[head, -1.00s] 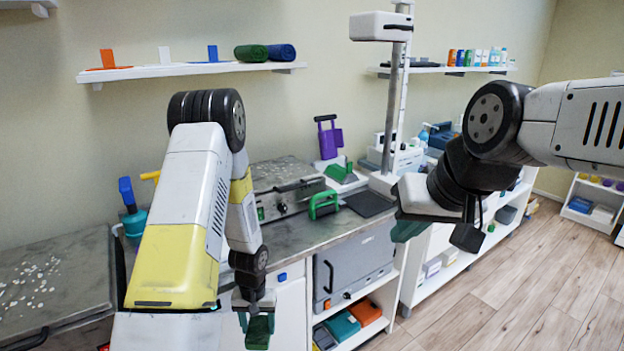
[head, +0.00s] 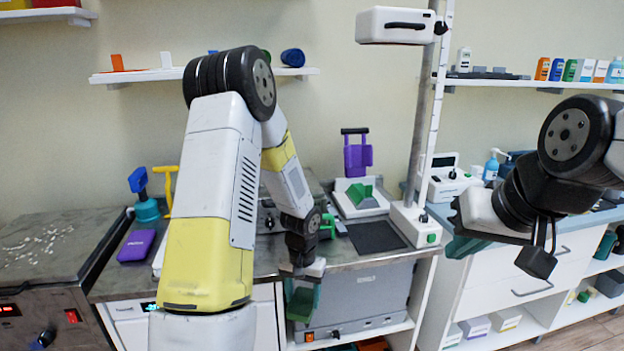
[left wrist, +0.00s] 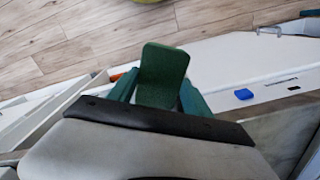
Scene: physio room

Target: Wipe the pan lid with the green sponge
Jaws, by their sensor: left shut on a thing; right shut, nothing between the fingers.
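My left gripper (head: 302,297) is shut on the green sponge (left wrist: 162,75), which stands out between its fingers in the left wrist view. In the head view the gripper points down just in front of the counter's front edge, and the sponge is hard to tell from the green fingers. My right gripper (head: 466,246) is shut and empty, held up at the right, in front of the white drawers. I cannot make out a pan lid in either view; my left arm hides part of the counter.
A purple block (head: 136,245) lies on the counter (head: 270,262) at the left.

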